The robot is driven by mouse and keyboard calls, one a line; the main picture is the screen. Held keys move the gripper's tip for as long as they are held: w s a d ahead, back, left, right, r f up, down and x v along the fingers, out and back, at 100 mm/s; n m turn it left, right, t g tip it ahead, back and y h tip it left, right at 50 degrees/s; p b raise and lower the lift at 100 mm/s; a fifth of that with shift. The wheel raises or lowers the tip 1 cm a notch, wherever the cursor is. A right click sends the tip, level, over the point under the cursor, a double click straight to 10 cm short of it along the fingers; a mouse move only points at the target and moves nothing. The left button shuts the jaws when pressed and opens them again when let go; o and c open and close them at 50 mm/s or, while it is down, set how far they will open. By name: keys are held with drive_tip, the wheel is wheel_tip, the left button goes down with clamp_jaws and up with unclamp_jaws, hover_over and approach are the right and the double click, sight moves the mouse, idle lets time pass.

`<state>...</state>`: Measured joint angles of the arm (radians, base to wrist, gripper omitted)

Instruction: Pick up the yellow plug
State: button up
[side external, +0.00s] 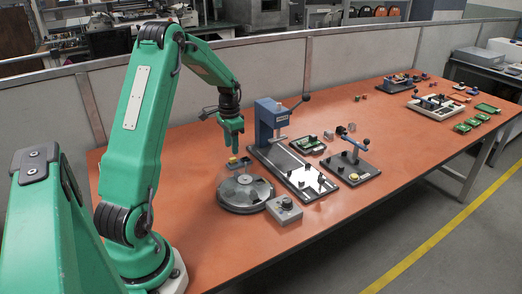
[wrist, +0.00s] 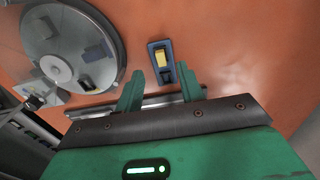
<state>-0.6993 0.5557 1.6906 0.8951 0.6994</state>
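The yellow plug (wrist: 161,57) is a small block in a dark blue holder (wrist: 153,45) in the wrist view. In the side view the plug (side external: 233,159) shows as a small yellow spot on its holder (side external: 245,162), behind the round grey turntable. My gripper (wrist: 159,72) has two green fingers spread apart, with nothing held between them. In the wrist view the plug lies just beyond the fingertips, roughly in line with the gap. In the side view my gripper (side external: 234,146) points down above the holder, apart from the plug.
The round turntable (side external: 232,199) stands close to the holder.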

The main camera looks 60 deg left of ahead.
sight(232, 158)
drive_tip(key=shift+f, duration=2.6)
clamp_jaws()
